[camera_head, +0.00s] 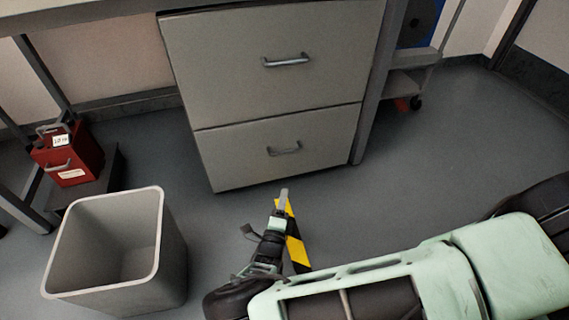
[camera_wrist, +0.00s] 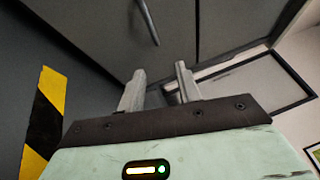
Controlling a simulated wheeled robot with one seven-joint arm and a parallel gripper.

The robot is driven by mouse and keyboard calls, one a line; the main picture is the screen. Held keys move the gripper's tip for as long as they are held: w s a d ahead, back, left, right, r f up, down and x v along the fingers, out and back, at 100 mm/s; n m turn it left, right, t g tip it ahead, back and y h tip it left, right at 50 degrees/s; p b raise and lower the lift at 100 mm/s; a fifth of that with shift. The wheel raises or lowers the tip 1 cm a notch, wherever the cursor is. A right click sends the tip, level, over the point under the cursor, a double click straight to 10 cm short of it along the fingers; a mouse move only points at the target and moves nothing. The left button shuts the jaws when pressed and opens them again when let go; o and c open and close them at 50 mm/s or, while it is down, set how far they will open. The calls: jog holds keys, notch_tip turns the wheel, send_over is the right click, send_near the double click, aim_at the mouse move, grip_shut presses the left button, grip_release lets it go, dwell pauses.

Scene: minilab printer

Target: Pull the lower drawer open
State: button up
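The lower drawer (camera_head: 235,165) is the bottom grey front of a two-drawer cabinet and sits shut, flush under the upper drawer (camera_head: 255,75). Its metal bar handle (camera_head: 284,150) is on the middle of the front. My gripper (camera_head: 284,193) is low in front of the cabinet, below the handle in the head view, apart from it and empty. In the wrist view, which is turned on its side, the two fingers (camera_wrist: 160,75) stand apart, with a gap between them. A handle, apparently the lower one (camera_wrist: 148,20), shows beyond the fingertips near the top edge.
A grey open bin (camera_head: 120,250) stands on the floor at the left. Yellow-black tape (camera_head: 294,240) marks the floor by my gripper. Floor (camera_head: 460,130) to the right of the cabinet is clear.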

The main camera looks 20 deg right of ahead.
jog(key=f+n+t+y, duration=0.1)
jog(key=f+n, duration=0.1)
notch_tip(320, 180, up, 3)
jog(key=b, duration=0.6)
send_over(286, 156)
jog(key=d+r+v, duration=0.1)
jog(key=v, duration=0.4)
jog(key=shift+s+a+r, duration=0.15)
jog(key=shift+s+a, duration=0.1)
jog(key=shift+s, duration=0.05)
grip_shut()
